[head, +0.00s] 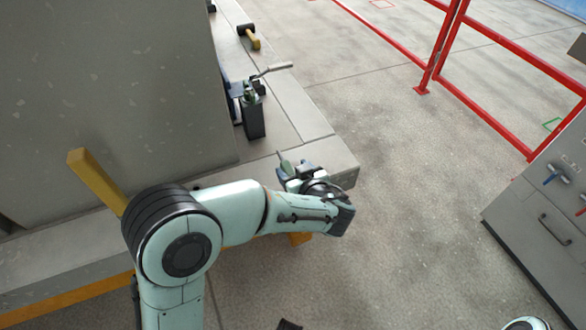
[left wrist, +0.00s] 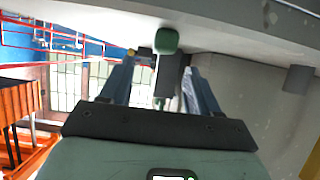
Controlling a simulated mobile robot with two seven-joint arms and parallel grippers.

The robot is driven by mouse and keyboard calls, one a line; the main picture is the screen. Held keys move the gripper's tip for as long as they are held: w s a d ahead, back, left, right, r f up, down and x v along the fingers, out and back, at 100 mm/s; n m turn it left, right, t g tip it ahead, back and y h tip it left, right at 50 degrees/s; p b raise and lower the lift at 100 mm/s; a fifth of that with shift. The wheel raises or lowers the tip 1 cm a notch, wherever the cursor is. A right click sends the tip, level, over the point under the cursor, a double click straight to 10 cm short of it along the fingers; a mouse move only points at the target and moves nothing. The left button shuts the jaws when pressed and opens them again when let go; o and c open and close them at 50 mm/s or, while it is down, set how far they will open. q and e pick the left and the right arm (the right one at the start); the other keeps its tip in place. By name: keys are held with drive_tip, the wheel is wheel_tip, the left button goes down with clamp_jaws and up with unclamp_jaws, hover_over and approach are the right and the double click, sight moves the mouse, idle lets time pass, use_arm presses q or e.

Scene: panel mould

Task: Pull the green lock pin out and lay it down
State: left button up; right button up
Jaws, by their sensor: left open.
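The green lock pin (left wrist: 166,40) shows in the left wrist view as a rounded green head above a dark grey block (left wrist: 170,72). It appears between the blue fingers of my left gripper (left wrist: 160,75), which is open with room on both sides. I cannot tell whether a finger touches it. In the head view my left gripper (head: 296,172) is over the near end of the grey ledge. A narrow green piece (head: 284,159) shows at its tips, partly hidden by the gripper. My right gripper is not in view.
A clamp with a grey handle (head: 276,68) and dark block (head: 253,118) stands on the ledge (head: 292,98). A yellow-handled mallet (head: 250,38) lies farther back. The tall grey panel (head: 130,75) rises left. A red rail (head: 490,118) and grey cabinet (head: 540,215) stand right; floor between is clear.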

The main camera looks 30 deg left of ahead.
use_arm(q)
drive_tip(key=v, duration=1.3)
drive_tip(key=s+f+m+g+h, duration=0.25)
drive_tip(key=s+f+h, duration=0.4)
drive_tip(key=f, duration=0.85)
drive_tip(key=s+f+m+g+h, duration=0.1)
drive_tip(key=s+f+g+h, duration=0.2)
drive_tip(key=s+f, duration=0.9)
drive_tip(key=s+f+m+g+h, duration=0.25)
drive_tip(key=s+f+h, duration=0.2)
drive_tip(key=f, duration=1.25)
wheel_tip(320, 180, up, 11)
drive_tip(key=g+p, duration=0.1)
drive_tip(key=p, duration=1.2)
drive_tip(key=shift+w+d+r+y, duration=0.15)
drive_tip(key=shift+w+r+y, duration=0.15)
drive_tip(key=shift+w, duration=0.1)
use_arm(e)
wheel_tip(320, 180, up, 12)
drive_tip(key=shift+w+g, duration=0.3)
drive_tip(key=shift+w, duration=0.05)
use_arm(q)
drive_tip(key=shift+s+f, duration=0.1)
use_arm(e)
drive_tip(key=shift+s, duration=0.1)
